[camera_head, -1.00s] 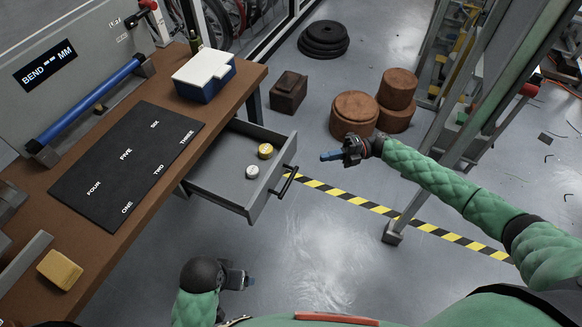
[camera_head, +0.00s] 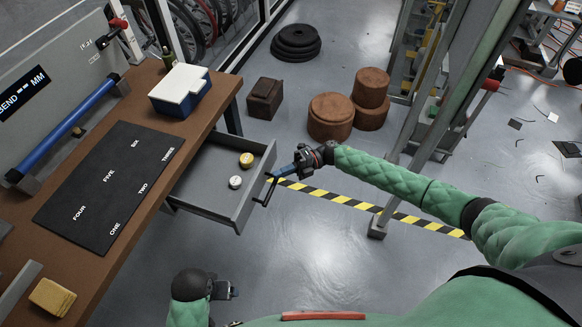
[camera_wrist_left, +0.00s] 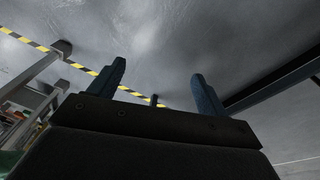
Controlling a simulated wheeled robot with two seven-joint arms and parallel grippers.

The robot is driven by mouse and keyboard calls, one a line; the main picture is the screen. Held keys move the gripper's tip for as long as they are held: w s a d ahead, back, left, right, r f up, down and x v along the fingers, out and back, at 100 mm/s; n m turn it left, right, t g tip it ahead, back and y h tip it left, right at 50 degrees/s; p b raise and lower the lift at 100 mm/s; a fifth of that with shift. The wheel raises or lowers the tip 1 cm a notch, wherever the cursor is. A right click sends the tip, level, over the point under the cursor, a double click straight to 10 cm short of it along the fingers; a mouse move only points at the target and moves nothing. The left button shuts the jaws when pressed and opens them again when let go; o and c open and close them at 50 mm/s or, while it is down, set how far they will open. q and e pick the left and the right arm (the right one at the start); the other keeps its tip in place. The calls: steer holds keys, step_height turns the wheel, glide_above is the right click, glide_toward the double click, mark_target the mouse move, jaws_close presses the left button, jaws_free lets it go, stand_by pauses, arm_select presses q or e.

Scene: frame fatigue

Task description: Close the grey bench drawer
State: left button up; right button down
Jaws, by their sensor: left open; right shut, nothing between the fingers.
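The grey bench drawer (camera_head: 205,198) is pulled out from under the brown workbench (camera_head: 111,257). A yellow-topped tin (camera_head: 246,160) and a white-topped tin (camera_head: 235,182) lie inside it. A dark bar handle (camera_head: 269,190) is on its front. My right gripper (camera_head: 276,175) is shut and empty, with its blue fingertips at the handle; I cannot tell whether they touch it. My left gripper (camera_head: 232,292) is low in front of the bench, apart from the drawer. In the left wrist view its two fingers (camera_wrist_left: 157,90) are spread with nothing between them.
On the bench are a black numbered mat (camera_head: 95,215), a blue and white box (camera_head: 180,92), a yellow block (camera_head: 52,297) and a blue bar (camera_head: 72,122). A metal post (camera_head: 378,226) stands right of the drawer. The floor before the drawer is clear.

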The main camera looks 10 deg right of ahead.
mark_target(260, 174)
steer(key=w+a, duration=0.1)
steer(key=a+p, duration=0.1)
steer(key=shift+w+a+r, duration=0.1)
steer(key=shift+w+a, duration=0.2)
steer(key=shift+w, duration=0.05)
arm_select(q)
step_height(260, 174, down, 6)
steer(key=shift+w, duration=0.25)
arm_select(e)
steer(key=shift+a, duration=0.1)
arm_select(q)
steer(key=shift+s+a+f, duration=0.1)
arm_select(e)
steer(key=shift+w+a, duration=0.1)
